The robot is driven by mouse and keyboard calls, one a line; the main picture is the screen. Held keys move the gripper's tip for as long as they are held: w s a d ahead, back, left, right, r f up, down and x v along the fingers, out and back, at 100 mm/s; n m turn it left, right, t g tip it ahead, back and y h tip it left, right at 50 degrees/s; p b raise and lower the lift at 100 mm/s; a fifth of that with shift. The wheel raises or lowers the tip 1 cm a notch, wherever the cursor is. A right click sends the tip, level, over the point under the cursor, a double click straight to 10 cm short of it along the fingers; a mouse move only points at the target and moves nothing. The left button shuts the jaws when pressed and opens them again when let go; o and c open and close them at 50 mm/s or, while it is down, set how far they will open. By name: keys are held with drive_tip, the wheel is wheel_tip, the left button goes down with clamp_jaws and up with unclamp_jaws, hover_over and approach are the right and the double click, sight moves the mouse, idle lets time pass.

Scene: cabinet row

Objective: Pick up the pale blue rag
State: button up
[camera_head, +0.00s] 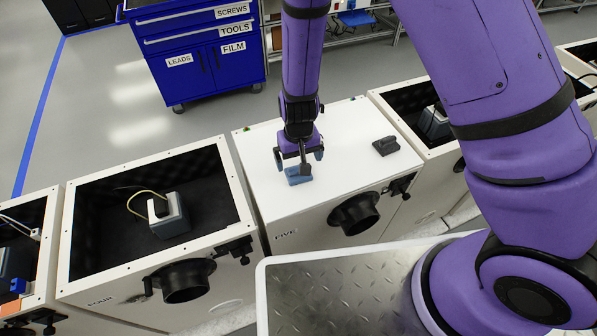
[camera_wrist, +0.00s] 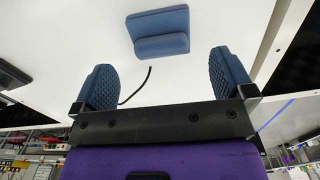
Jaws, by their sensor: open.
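The pale blue rag (camera_head: 297,177) lies folded on the white closed lid (camera_head: 262,180) of the box marked FIVE, near its left side. In the wrist view the rag (camera_wrist: 158,25) shows as a flat blue piece with a thicker fold along one edge. My gripper (camera_head: 299,157) points down over the lid close to the rag and partly covers it in the head view. In the wrist view my gripper (camera_wrist: 165,78) is open, its two ridged blue pads wide apart with nothing between them. The rag lies beyond the pads, apart from them.
A dark grey object (camera_head: 386,146) lies on the same lid to the right. An open box marked FOUR (camera_head: 90,291) holds a grey block with a cable (camera_head: 170,216). Another open box (camera_head: 377,94) stands right. A blue tool cabinet (camera_head: 195,50) stands behind. Bare lid lies between rag and dark object.

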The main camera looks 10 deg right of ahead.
wheel_tip(320, 180, down, 5)
drive_tip(key=shift+s+r, duration=0.1)
drive_tip(key=shift+s, duration=0.05)
drive_tip(key=c, duration=0.9)
